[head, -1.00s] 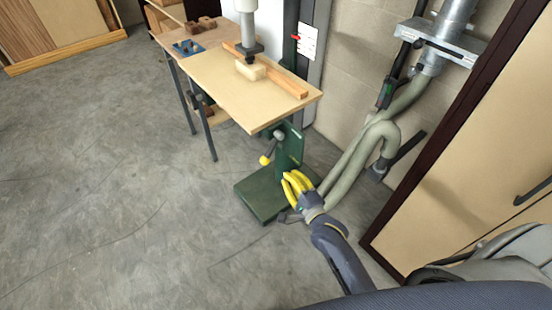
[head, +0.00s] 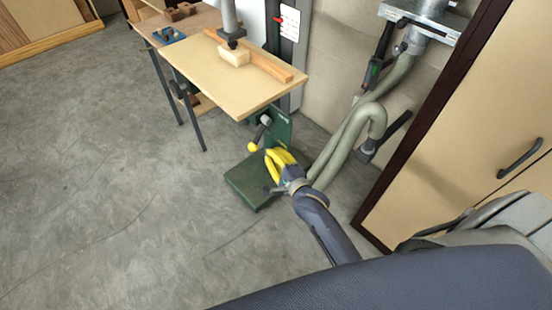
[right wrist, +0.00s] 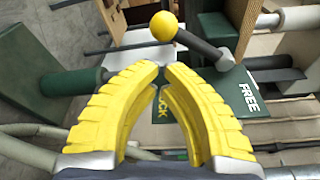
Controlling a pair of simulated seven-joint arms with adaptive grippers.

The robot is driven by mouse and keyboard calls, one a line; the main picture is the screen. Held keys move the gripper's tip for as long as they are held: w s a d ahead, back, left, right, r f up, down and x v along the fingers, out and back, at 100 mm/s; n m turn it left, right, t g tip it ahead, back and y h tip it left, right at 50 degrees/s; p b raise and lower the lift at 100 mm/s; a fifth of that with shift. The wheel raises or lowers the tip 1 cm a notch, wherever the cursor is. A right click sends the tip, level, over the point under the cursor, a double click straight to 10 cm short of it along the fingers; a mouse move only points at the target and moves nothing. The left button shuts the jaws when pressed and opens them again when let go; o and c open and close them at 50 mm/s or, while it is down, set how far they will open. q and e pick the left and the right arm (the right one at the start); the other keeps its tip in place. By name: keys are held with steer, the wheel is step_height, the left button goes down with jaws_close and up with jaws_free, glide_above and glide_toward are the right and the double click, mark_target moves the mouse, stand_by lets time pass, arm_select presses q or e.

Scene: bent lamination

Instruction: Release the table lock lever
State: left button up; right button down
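The lock lever is a grey rod with a yellow ball knob (head: 253,147), below the front edge of the wooden table (head: 215,75). In the right wrist view the knob (right wrist: 163,26) is at the top, and its rod runs to a grey hub (right wrist: 225,62). A green plate (right wrist: 222,92) beside it carries the words LOCK and FREE. My right gripper (head: 268,155) is just right of and below the knob, apart from it. In the right wrist view its yellow fingers (right wrist: 164,70) bow together, tips nearly meeting, with nothing between them. My left gripper is not in view.
A green base (head: 250,183) stands on the floor under the table. A grey hose (head: 345,145) hangs close on the right, by the wall. A cabinet with a dark frame (head: 430,130) is further right. The concrete floor (head: 90,180) to the left is clear.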

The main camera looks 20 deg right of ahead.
mark_target(259, 135)
steer(key=shift+w+a+f, duration=0.1)
steer(key=shift+w+a, duration=0.05)
steer(key=shift+w, duration=0.8)
steer(key=shift+w+a+f, duration=0.1)
steer(key=shift+w+a, duration=0.05)
steer(key=shift+w, duration=0.8)
steer(key=shift+w+a, duration=0.15)
steer(key=shift+w, duration=0.8)
